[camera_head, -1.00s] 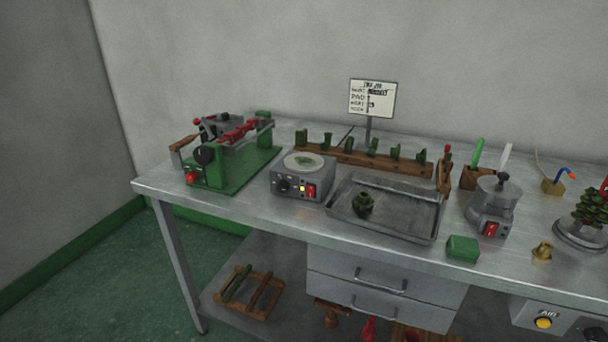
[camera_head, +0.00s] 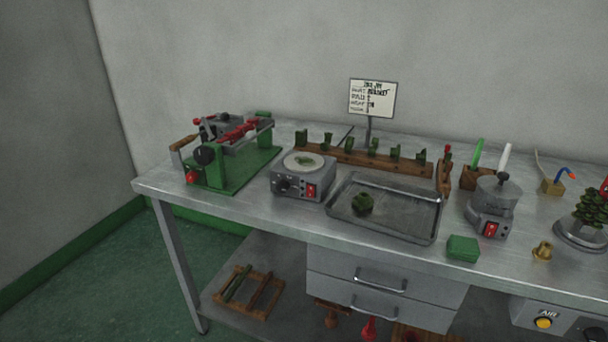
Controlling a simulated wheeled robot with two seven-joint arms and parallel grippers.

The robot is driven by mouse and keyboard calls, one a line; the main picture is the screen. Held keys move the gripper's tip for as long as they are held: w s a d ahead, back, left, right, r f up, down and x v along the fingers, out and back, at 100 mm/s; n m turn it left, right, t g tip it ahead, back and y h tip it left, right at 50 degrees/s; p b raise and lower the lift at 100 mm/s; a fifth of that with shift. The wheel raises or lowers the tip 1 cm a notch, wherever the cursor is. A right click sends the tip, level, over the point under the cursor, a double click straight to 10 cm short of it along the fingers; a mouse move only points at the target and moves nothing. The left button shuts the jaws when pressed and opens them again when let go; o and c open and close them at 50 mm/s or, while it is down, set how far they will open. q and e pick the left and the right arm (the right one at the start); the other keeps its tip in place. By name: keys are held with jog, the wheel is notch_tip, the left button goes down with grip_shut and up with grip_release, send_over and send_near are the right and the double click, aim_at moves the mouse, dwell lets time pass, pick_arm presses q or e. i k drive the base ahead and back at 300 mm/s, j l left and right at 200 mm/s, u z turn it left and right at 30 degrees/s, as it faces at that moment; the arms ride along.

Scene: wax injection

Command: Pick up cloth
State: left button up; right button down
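I cannot make out a clear cloth in the head view. A small green block-like item (camera_head: 463,247) sits at the front edge of the metal bench (camera_head: 290,222), right of the tray; I cannot tell whether it is a folded cloth. A dark green piece (camera_head: 362,203) sits in the shallow metal tray (camera_head: 400,227). Neither of my grippers shows in this view.
A green clamp machine (camera_head: 228,165) stands at the bench's left, beside a hot plate box (camera_head: 303,182). A wooden rack (camera_head: 395,164) of green pieces stands behind the tray. A silver pot (camera_head: 494,200) and brass fitting (camera_head: 542,251) are at the right. Drawers (camera_head: 380,283) hang below.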

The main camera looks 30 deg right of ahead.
aim_at(465, 248)
jog(key=z, duration=1.95)
